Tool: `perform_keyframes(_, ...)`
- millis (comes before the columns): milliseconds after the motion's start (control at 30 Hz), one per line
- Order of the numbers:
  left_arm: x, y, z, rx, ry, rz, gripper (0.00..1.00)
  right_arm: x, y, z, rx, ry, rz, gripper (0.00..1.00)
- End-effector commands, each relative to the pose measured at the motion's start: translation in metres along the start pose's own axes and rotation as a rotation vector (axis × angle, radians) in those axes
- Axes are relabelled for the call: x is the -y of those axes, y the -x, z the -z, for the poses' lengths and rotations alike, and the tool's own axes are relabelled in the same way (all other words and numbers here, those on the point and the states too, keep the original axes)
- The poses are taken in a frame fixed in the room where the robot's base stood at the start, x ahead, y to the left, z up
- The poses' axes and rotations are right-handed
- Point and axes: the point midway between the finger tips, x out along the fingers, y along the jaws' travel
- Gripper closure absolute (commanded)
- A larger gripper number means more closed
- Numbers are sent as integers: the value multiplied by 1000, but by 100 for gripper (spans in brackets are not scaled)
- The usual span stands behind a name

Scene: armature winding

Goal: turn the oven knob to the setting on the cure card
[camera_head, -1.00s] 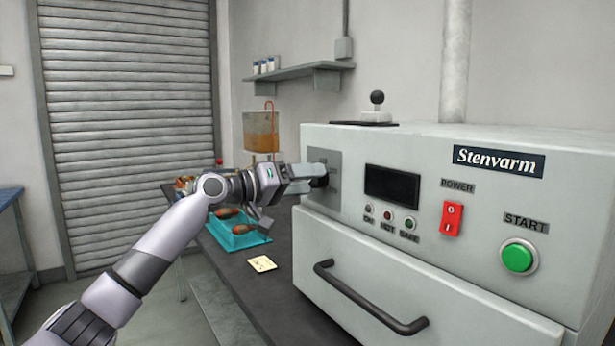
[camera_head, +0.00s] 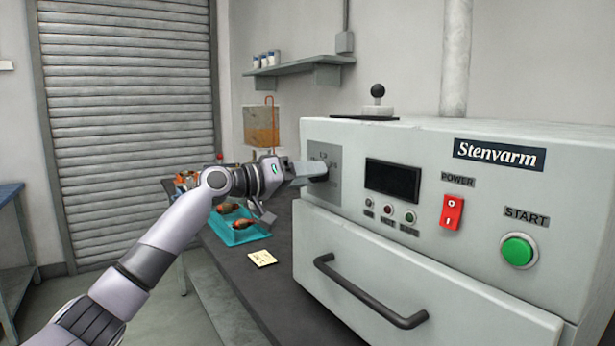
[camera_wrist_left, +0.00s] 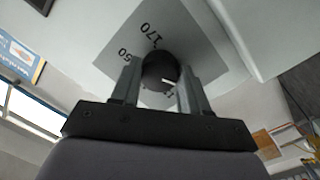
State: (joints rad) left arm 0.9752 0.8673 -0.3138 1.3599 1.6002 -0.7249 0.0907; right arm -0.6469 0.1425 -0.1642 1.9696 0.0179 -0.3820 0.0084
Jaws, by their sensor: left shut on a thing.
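The oven (camera_head: 450,230) is a pale grey box on the right of the head view. Its knob is dark and round, at the grey dial plate (camera_head: 331,155) on the front's left end. My left gripper (camera_head: 318,172) is shut on the knob (camera_wrist_left: 160,72), one finger on each side in the left wrist view. The dial plate (camera_wrist_left: 200,45) there shows "170" and a partly hidden number ending in "50". My right gripper is not in view.
A teal tray (camera_head: 236,240) with copper-coloured parts stands on the dark bench (camera_head: 262,300) left of the oven. The oven front also carries a dark display (camera_head: 392,180), a red power switch (camera_head: 451,213), a green start button (camera_head: 518,251) and a drawer handle (camera_head: 370,300).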

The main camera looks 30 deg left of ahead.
Motion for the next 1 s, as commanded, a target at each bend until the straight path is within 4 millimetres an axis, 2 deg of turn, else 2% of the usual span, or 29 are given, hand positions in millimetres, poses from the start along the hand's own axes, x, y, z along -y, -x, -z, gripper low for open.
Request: perform_keyframes(1000,0,0,1,53,-919,45,86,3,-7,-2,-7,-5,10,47)
